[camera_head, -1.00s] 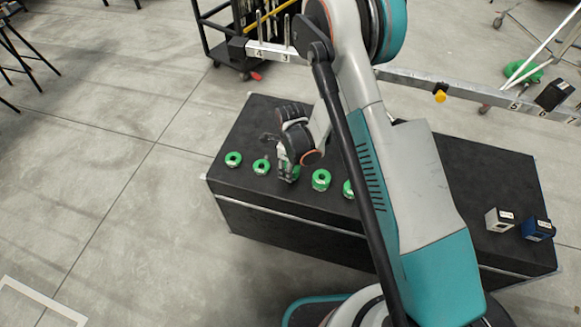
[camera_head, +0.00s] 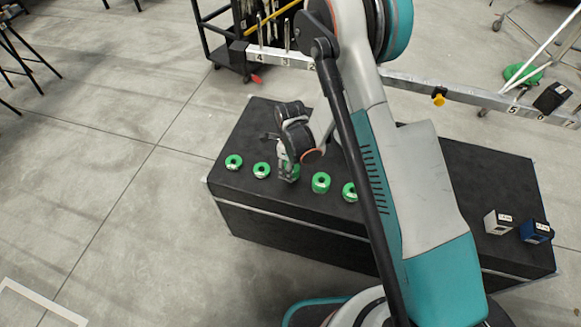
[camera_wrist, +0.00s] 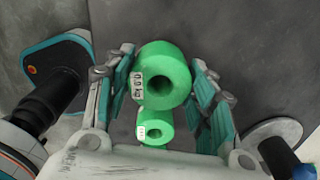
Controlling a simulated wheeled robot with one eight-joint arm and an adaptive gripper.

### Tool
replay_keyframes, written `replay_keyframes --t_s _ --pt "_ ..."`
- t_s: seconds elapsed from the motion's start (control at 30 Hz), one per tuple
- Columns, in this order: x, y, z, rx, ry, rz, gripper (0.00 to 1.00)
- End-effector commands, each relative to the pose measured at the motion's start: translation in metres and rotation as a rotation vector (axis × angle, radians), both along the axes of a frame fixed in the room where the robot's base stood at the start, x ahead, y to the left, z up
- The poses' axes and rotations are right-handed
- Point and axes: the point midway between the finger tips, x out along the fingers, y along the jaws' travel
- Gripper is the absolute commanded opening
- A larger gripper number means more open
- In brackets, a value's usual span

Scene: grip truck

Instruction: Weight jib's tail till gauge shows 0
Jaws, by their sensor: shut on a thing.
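My gripper (camera_wrist: 160,85) is shut on a green ring-shaped weight (camera_wrist: 175,62), with a finger pad on each side of it. The weight has a white label that seems to read 0.9 kg. In the head view my gripper (camera_head: 288,172) is low over the black chest, and the held weight is mostly hidden. Other green weights stand in a row on the chest: two to the left (camera_head: 233,162) (camera_head: 262,170), and two to the right (camera_head: 321,182) (camera_head: 349,192). The numbered jib beam (camera_head: 465,92) crosses behind my arm, which hides its middle. No gauge reading is legible.
The black chest (camera_head: 450,185) has a white block (camera_head: 497,222) and a blue block (camera_head: 536,231) at its right end. A yellow piece (camera_head: 439,97) hangs at the beam, and a black box (camera_head: 553,97) sits near its right end.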

Motion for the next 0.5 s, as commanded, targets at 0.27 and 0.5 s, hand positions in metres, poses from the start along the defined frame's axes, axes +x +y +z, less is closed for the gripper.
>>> replay_keyframes --t_s 0.27,0.5 --pt "0.0 0.0 0.011 0.0 0.0 0.0 0.3" --pt "0.0 0.0 0.02 0.0 0.0 0.0 0.3"
